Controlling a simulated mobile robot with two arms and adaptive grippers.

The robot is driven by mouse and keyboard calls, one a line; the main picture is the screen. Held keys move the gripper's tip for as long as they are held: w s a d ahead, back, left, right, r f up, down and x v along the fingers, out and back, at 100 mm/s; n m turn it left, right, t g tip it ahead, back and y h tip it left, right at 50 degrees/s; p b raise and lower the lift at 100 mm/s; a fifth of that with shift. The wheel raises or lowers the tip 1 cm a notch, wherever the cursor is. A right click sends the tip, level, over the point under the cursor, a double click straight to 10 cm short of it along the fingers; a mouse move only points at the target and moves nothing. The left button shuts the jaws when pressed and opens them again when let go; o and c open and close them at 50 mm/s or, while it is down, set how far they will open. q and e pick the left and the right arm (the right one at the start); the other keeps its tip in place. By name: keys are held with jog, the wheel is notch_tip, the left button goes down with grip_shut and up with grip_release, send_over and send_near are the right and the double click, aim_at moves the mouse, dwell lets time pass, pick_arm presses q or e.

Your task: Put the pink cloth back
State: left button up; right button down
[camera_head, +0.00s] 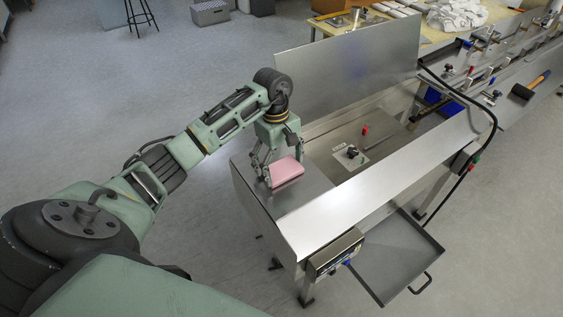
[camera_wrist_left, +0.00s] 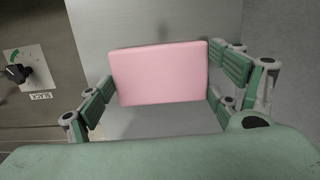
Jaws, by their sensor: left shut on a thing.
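The pink cloth (camera_head: 286,171) is a flat, folded rectangle at the near left end of the steel machine's top (camera_head: 314,183). My left gripper (camera_head: 283,174) reaches down over it from above, with its fingers at the cloth's sides. In the left wrist view the cloth (camera_wrist_left: 160,73) lies between the two green finger pads, and the gripper (camera_wrist_left: 158,98) is shut on it. I cannot tell whether the cloth touches the steel surface below. My right gripper is not in view.
An upright steel panel (camera_head: 347,72) stands behind the machine's recessed bay. A knob (camera_head: 352,152) and a red part (camera_head: 365,130) sit in the bay. An open tray (camera_head: 393,252) juts out at the front. A table with white cloths (camera_head: 457,14) stands behind.

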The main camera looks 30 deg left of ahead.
aim_at(278, 164)
pick_arm(q)
jog(key=shift+f+b, duration=0.25)
jog(key=shift+b, duration=0.05)
jog(key=o, duration=1.1)
jog(key=shift+r, duration=0.1)
jog(key=shift+r+p, duration=0.25)
jog(key=shift+p, duration=0.15)
jog(key=shift+w+a+r+b, duration=0.1)
jog(key=shift+a+r+b, duration=0.35)
jog(key=shift+r, duration=1.5)
jog(key=shift+w+a+r+b, duration=0.15)
jog(key=shift+r+b, duration=0.6)
jog(key=shift+r, duration=1.2)
jog(key=shift+w+a+r+b, duration=0.1)
jog(key=shift+a+r+b, duration=0.35)
jog(key=shift+r, duration=1.5)
jog(key=shift+d, duration=0.25)
